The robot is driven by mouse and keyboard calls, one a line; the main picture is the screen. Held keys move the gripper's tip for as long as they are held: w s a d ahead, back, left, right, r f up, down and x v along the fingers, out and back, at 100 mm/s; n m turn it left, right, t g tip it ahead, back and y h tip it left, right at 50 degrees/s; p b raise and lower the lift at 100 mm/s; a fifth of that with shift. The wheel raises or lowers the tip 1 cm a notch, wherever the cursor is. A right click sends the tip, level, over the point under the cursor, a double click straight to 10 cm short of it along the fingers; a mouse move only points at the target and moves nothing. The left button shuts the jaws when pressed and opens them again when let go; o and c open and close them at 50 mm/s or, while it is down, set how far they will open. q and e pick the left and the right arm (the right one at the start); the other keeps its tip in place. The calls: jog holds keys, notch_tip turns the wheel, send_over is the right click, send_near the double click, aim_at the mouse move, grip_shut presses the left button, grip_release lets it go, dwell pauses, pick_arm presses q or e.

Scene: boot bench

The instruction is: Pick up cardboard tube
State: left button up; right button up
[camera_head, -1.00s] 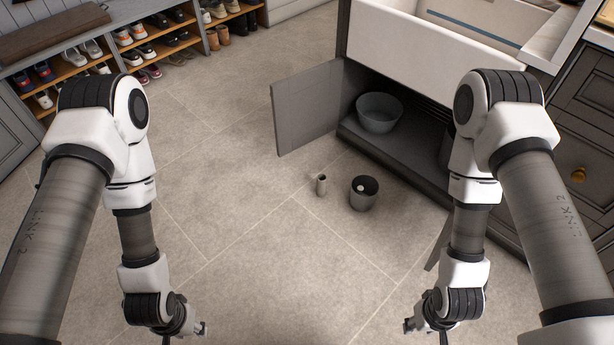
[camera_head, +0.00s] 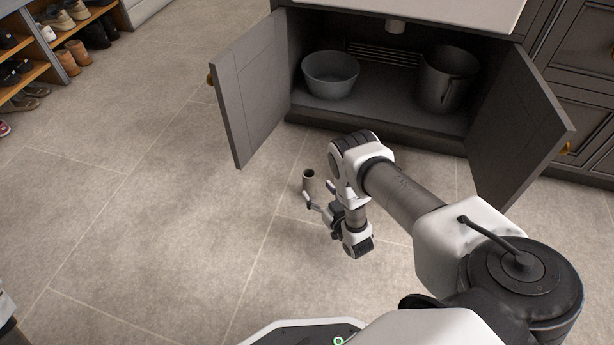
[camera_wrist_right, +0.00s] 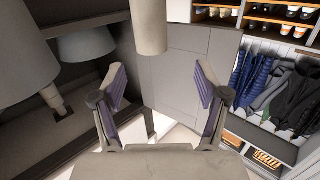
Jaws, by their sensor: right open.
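The cardboard tube (camera_head: 309,181) stands upright on the floor in the head view, a pale beige cylinder with a dark open top. My right gripper (camera_head: 320,192) is beside it, low over the floor, with its open fingers facing the tube. In the right wrist view, which looks upside down, the tube (camera_wrist_right: 149,27) shows at the top centre, beyond the spread fingertips (camera_wrist_right: 159,76) and roughly in line with the gap between them. Nothing is held. My left gripper is not in view.
An open cabinet holds a grey basin (camera_head: 330,75) and a tall grey pot (camera_head: 446,80). Its left door (camera_head: 248,95) and right door (camera_head: 522,125) stand open. Shoe shelves (camera_head: 38,42) are at the upper left. Floor to the left is clear.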

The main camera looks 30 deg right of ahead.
aim_at(312, 178)
jog(key=shift+w+d+f+t, duration=0.25)
jog(key=shift+d+f+t, duration=0.15)
jog(key=shift+f, duration=0.15)
jog(key=w+b, duration=0.3)
jog(key=w, duration=0.2)
jog(key=w+d+b, duration=0.1)
jog(key=w+b, duration=0.1)
jog(key=shift+w+r+b, duration=0.1)
jog(key=shift+w+b, duration=0.05)
jog(key=shift+b, duration=0.15)
jog(key=shift+w+r, duration=0.15)
jog(key=shift+w, duration=0.05)
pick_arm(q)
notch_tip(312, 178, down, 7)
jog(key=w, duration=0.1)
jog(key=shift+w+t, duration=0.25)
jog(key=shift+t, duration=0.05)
pick_arm(e)
jog(key=shift+r, duration=0.1)
jog(key=c, duration=0.9)
